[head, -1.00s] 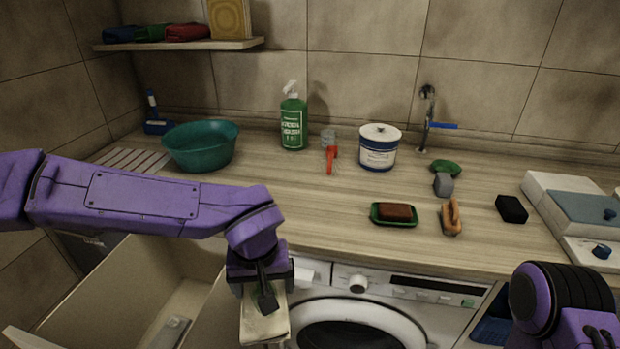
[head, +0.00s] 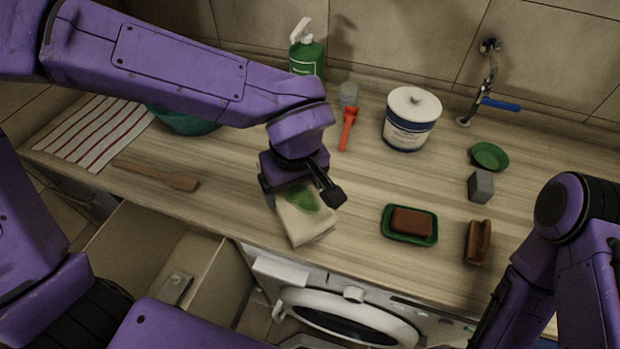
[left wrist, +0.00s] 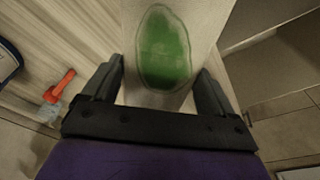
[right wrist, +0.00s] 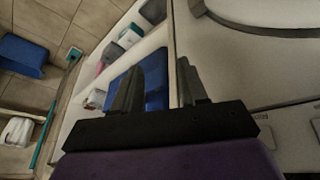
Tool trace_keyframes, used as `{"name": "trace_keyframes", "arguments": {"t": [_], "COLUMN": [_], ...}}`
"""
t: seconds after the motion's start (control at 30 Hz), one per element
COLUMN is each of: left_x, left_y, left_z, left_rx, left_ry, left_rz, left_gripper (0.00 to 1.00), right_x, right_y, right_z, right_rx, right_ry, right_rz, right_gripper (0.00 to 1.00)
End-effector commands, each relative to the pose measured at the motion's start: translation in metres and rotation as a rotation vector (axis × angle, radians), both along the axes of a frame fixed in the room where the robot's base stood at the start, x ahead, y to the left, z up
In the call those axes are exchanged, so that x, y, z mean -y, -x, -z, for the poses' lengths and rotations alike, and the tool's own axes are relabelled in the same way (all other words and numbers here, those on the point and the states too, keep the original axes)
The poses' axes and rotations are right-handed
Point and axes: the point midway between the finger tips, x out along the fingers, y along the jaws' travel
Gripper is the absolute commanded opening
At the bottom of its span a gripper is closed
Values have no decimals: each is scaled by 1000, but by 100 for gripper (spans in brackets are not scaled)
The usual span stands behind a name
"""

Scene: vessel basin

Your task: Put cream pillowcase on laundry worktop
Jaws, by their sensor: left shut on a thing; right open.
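The cream pillowcase (head: 303,226) is a folded cloth with a green stain on top. My left gripper (head: 302,190) is shut on it and holds it over the front part of the laundry worktop (head: 245,195), near the front edge. I cannot tell whether the cloth touches the wood. In the left wrist view the pillowcase (left wrist: 205,22) lies between the fingers, with the green patch facing the camera. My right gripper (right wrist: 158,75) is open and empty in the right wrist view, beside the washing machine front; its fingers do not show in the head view.
A green soap dish (head: 400,235) with brown soap and a wooden brush (head: 478,243) lie right of the cloth. An open drawer (head: 180,260) is below left. Bare worktop surrounds the cloth.

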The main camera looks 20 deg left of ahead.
Motion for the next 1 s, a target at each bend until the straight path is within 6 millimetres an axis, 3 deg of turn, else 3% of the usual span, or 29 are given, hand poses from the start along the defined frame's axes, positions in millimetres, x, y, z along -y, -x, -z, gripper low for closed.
{"name": "trace_keyframes", "arguments": {"t": [0.1,0.2,0.47,0.63,1.0], "left_x": [-1,-1,1,1,1], "left_y": [-35,-53,-79,-80,-80], "left_z": [14,40,72,100,106], "left_rx": [-1,-2,0,0,1], "left_ry": [-6,-5,-3,-3,1], "left_rz": [0,1,5,9,5], "left_gripper": [47,47,47,47,47], "right_x": [0,0,0,0,0], "right_y": [0,0,-1,-1,-1], "right_z": [-10,-11,-15,-14,-14], "right_rx": [1,1,1,1,1], "right_ry": [1,0,0,0,0], "right_rz": [0,0,0,0,0], "right_gripper": [43,43,43,43,43]}}
